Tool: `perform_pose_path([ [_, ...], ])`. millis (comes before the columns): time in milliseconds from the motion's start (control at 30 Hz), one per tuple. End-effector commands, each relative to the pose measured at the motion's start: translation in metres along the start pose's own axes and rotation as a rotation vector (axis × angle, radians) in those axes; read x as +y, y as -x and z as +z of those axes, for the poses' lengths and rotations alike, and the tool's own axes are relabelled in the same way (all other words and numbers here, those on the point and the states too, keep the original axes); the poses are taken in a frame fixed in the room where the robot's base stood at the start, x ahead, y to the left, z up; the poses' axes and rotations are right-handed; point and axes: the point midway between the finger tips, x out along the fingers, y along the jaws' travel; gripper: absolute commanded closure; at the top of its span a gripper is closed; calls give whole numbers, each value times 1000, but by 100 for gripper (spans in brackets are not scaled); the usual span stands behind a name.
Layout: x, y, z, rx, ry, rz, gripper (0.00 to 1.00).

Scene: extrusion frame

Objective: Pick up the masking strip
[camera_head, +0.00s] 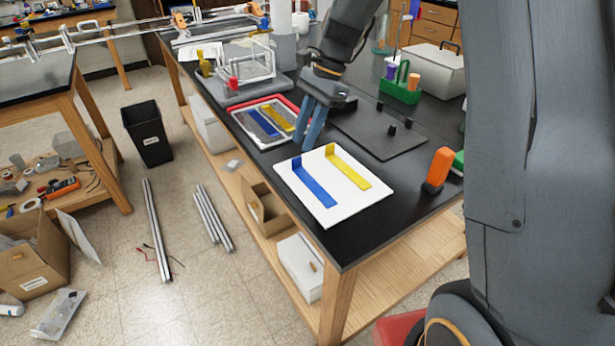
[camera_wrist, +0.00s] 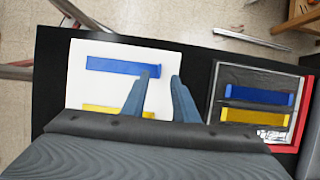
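A blue strip (camera_head: 314,187) and a yellow strip (camera_head: 350,168) lie on a white sheet (camera_head: 334,211) on the black bench. Each has a short upturned tab at its far end. A second blue strip (camera_head: 262,123) and yellow strip (camera_head: 280,119) lie in a red-edged tray behind; I cannot tell which strip is the masking strip. My gripper (camera_head: 308,148) is open and empty, pointing down between the sheet and the tray. In the wrist view, the tabbed end of the sheet's blue strip (camera_wrist: 123,66) shows just left of the gap between my fingertips (camera_wrist: 158,79); the yellow strip is partly hidden.
The red-edged tray (camera_head: 238,113) is close behind my gripper. A dark plate (camera_head: 379,152) with small black posts lies to the right. An orange object (camera_head: 437,169) stands near the bench's right edge. A white wire rack (camera_head: 253,66) stands farther back.

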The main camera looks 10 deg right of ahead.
Motion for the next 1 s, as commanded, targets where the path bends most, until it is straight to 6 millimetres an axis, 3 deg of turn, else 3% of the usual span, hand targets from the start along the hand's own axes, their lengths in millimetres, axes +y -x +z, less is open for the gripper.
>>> perform_pose_path([
  [300,2,-42,1,-1,1,4,73],
  [633,1,-49,0,1,3,1,73],
  [800,1,-49,0,1,2,1,100],
  [1000,1,-49,0,1,2,1,100],
])
